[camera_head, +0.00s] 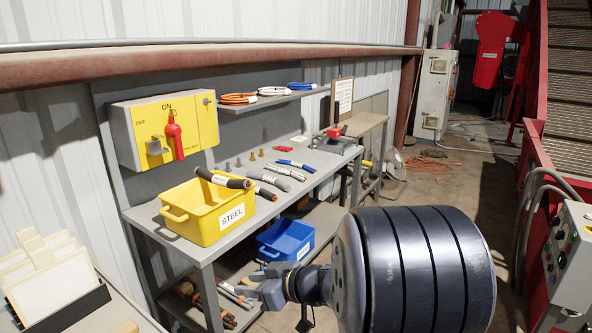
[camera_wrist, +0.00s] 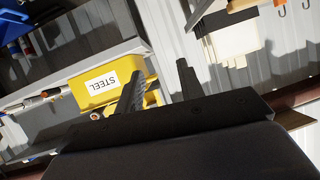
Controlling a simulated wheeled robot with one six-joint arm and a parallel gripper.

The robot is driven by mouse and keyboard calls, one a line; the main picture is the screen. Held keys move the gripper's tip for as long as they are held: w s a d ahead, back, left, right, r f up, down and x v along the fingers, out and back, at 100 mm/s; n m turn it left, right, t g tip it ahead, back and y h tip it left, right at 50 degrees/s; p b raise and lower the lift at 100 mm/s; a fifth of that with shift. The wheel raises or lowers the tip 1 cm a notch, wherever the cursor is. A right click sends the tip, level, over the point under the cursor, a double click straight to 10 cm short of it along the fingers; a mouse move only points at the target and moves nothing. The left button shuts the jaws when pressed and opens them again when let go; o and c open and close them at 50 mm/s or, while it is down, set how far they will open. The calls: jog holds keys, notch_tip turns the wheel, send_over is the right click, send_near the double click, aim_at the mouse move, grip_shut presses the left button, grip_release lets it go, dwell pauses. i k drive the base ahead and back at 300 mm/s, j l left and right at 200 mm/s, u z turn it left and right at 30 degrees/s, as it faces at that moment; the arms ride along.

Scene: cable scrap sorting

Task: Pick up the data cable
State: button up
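Several short cable pieces lie on the grey workbench (camera_head: 207,247); I cannot tell which is the data cable. A blue piece (camera_head: 296,165) lies farthest back. A pale grey piece (camera_head: 285,172) and a darker grey piece (camera_head: 275,183) lie nearer. A black piece with a copper-coloured end (camera_head: 263,191) lies beside the yellow STEEL bin (camera_head: 205,228), and a thick black piece (camera_head: 222,179) rests across the bin's rim. My gripper (camera_head: 265,287) is low in front of the bench, apart from the cables. In the wrist view my gripper's fingers (camera_wrist: 160,68) are spread and empty.
A blue bin (camera_head: 286,239) and cable bundles (camera_head: 208,303) sit on the lower shelf. A yellow switch box (camera_head: 166,132) with a red handle hangs behind the bench. Coiled cables (camera_head: 239,98) lie on the upper shelf. A stand with cards (camera_head: 48,280) is at front left.

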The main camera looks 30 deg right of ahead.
aim_at(302, 165)
jog(key=i+l+z, duration=0.3)
jog(key=i+l, duration=1.6)
jog(key=i, duration=0.1)
